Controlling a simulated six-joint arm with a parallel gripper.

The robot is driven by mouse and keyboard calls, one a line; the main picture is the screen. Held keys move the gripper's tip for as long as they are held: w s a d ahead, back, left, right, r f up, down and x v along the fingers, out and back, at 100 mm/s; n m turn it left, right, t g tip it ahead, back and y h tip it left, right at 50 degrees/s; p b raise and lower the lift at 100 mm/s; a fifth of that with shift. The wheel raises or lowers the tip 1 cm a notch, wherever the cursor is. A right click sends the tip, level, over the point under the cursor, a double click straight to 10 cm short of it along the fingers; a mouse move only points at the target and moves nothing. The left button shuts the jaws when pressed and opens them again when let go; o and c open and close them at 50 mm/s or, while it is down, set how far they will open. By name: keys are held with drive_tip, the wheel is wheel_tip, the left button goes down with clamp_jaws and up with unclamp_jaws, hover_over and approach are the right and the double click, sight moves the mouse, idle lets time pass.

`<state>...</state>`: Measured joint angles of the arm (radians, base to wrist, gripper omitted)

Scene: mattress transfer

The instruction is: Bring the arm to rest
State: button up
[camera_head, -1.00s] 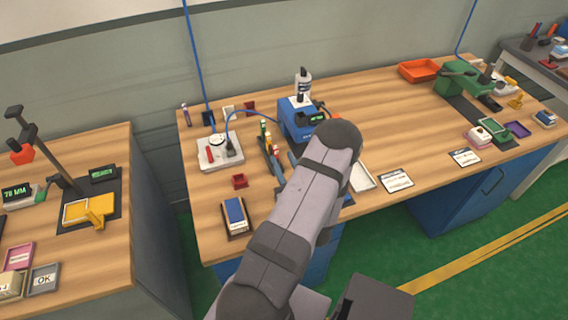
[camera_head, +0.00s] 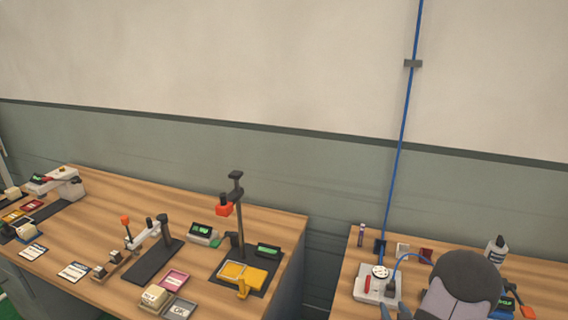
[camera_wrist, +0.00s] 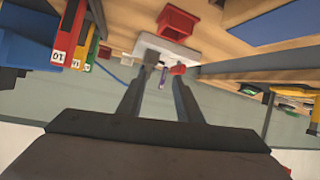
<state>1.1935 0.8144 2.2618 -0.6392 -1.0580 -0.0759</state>
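My arm shows at the bottom right of the head view, its grey and dark rounded link in front of the right-hand bench. It hides part of the bench behind it. In the wrist view my gripper (camera_wrist: 160,78) has its two dark fingers apart, with nothing held between them. The wrist picture is tilted over, with bench edges above and the grey wall below. Beyond the fingertips are a white plate (camera_wrist: 168,50) and a red tray (camera_wrist: 178,22); I cannot tell how far off they are.
The right bench (camera_head: 348,283) carries a white power box (camera_head: 377,284), a bottle (camera_head: 496,249) and a blue cable (camera_head: 404,120) up the wall. The left bench (camera_head: 140,195) carries a stand with a red head (camera_head: 224,210), yellow fixture (camera_head: 243,272) and several small trays. A gap separates the benches.

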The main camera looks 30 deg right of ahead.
drive_tip(key=w+a+r+n+g+y, duration=0.1)
drive_tip(key=w+a+g+y, duration=0.15)
drive_tip(key=a, duration=0.65)
drive_tip(key=w+a+r+n+g+y, duration=0.2)
drive_tip(key=w+a+g, duration=0.1)
drive_tip(key=a, duration=0.6)
drive_tip(key=s+a+r+n+g+y, duration=0.1)
drive_tip(key=s+a+r+g, duration=0.1)
drive_tip(key=s+a, duration=0.4)
drive_tip(key=s+a+r+n+g+y, duration=0.1)
drive_tip(key=s+a, duration=0.6)
drive_tip(key=a, duration=0.8)
drive_tip(key=shift+s+a+r+g, duration=0.2)
drive_tip(key=shift+a+r+g, duration=0.2)
drive_tip(key=shift+r+g, duration=0.6)
drive_tip(key=shift+f+y, duration=0.2)
drive_tip(key=shift+y, duration=0.05)
wheel_tip(320, 180, down, 11)
drive_tip(key=b, duration=1)
drive_tip(key=shift+r, duration=0.2)
